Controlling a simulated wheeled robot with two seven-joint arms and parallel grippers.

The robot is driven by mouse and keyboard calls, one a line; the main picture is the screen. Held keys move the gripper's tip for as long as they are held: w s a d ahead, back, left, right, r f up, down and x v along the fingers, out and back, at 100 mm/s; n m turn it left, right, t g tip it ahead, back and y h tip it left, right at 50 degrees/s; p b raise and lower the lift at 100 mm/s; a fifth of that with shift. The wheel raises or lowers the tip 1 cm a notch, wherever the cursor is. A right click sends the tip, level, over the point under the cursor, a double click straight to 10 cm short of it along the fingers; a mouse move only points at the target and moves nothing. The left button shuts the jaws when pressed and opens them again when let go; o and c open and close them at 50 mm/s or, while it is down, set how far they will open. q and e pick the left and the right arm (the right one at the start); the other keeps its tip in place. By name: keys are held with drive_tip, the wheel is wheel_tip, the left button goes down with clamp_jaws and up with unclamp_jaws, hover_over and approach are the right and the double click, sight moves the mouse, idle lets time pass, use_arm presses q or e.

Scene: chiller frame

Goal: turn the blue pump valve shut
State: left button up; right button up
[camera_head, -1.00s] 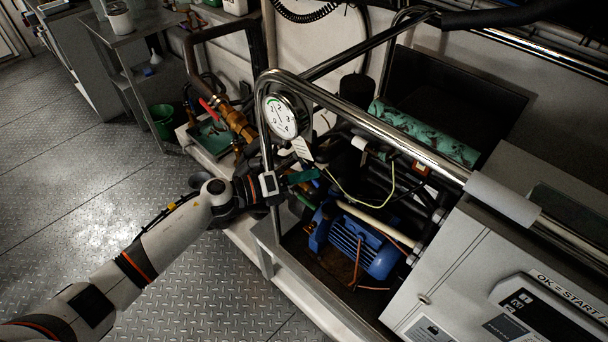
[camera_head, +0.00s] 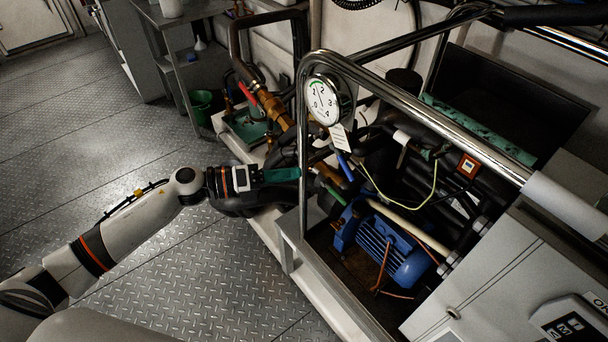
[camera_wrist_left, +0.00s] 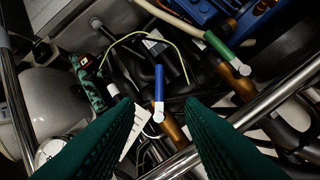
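The blue valve handle (camera_head: 345,166) is a short lever inside the chiller frame, below the gauge. In the left wrist view the blue handle (camera_wrist_left: 158,84) points up from a white pivot, at a slant to its brass valve body (camera_wrist_left: 172,130). My left gripper (camera_head: 298,174) is just left of the frame's front chrome post, apart from the handle. In the left wrist view its two green ribbed fingers (camera_wrist_left: 160,104) are spread and empty, with the blue handle beyond the gap between them. My right gripper is not in view.
A chrome rail (camera_head: 420,105) and its post bound the frame. A green-handled valve (camera_wrist_left: 222,48) sits beside the blue one. A pressure gauge (camera_head: 322,100), a blue motor (camera_head: 380,252), a yellow-green wire (camera_head: 400,205) and a red-handled valve (camera_head: 248,94) are near. Floor at left is clear.

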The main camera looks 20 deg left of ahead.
sight(343, 163)
use_arm(q)
drive_tip(key=shift+s+a, duration=0.1)
drive_tip(key=shift+a, duration=0.1)
drive_tip(key=shift+d+r, duration=0.15)
drive_tip(key=c, duration=0.3)
drive_tip(key=d+n, duration=0.1)
drive_tip(key=n, duration=0.1)
drive_tip(key=s+d+r+n+t+p, duration=0.1)
drive_tip(key=n, duration=0.1)
drive_tip(key=d+r+n+t, duration=0.1)
drive_tip(key=n, duration=0.1)
drive_tip(key=shift+s+h+p, duration=0.15)
drive_tip(key=shift+h+p, duration=0.15)
clamp_jaws()
drive_tip(key=s+d+n+t+y+p, duration=0.25)
drive_tip(key=d+n+t, duration=0.2)
drive_tip(key=n, duration=1.15)
drive_tip(key=p+x, duration=0.2)
drive_tip(key=x, duration=0.8)
drive_tip(key=shift+g+y, duration=0.25)
drive_tip(key=shift+w+a+f+p, duration=0.15)
drive_tip(key=shift+a+f, duration=0.5)
drive_tip(key=shift+f, duration=0.2)
drive_tip(key=shift+w+a+f+p, duration=0.15)
drive_tip(key=shift+w+a+f, duration=0.05)
drive_tip(key=shift+a+f, duration=0.55)
